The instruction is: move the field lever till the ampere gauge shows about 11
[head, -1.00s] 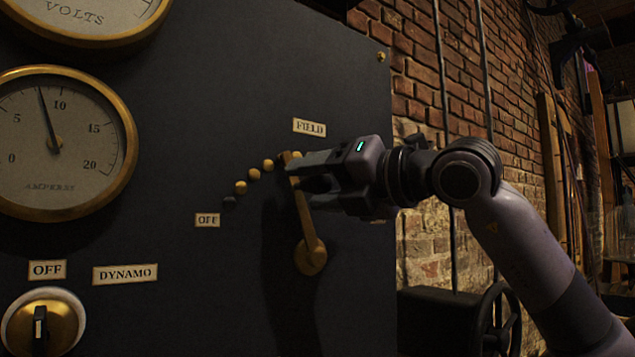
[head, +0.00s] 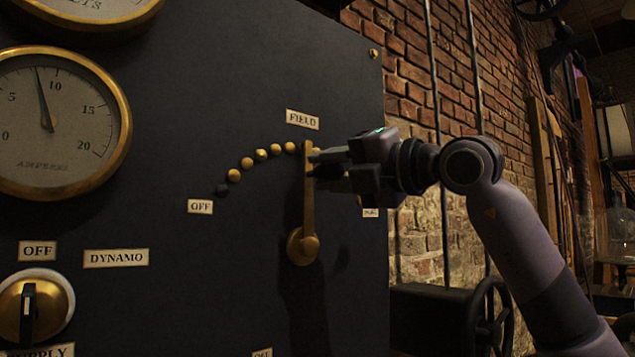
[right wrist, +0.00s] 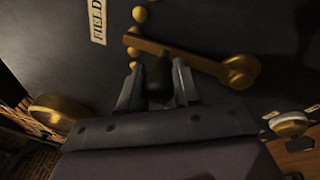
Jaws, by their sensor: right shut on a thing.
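The field lever (head: 308,195) is a brass arm on a round pivot on the dark panel and stands about upright. My left gripper is out of view.
A DYNAMO label (head: 116,258) and a brass supply switch (head: 36,308) at OFF are at the lower left of the panel. A black handwheel (head: 492,318) stands below my right arm. A brick wall (head: 420,90) is behind at the right.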

